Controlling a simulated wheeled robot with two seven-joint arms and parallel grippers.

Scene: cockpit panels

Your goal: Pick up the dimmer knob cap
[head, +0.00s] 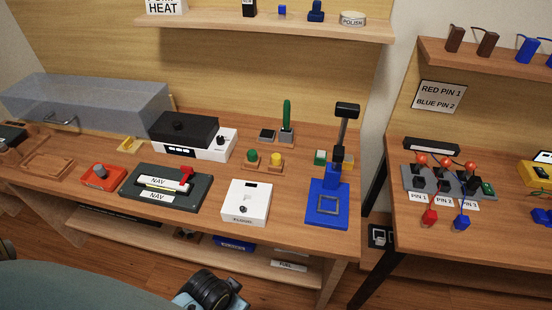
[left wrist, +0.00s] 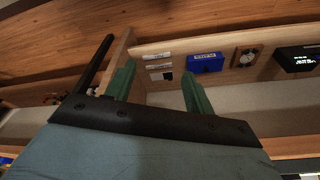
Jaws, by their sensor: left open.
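I cannot tell for certain which piece is the dimmer knob cap. A small dark round part (head: 243,209) sits on a white panel box (head: 262,189) with a label on its front, at the middle of the bench. A grey round knob (head: 100,170) stands on a red base (head: 112,181) at the left. My left gripper (left wrist: 158,82) shows in the left wrist view with its two green fingers apart and nothing between them. It faces the low shelf area. The left fingers are not visible in the head view. My right gripper is in neither view.
The wooden bench (head: 300,227) also bears a dark NAV panel (head: 200,190), a blue lever stand (head: 327,206) and a black-topped white box (head: 190,150). In the left wrist view, a blue box (left wrist: 206,63) and a round part on a plate (left wrist: 246,57) sit beyond the fingers.

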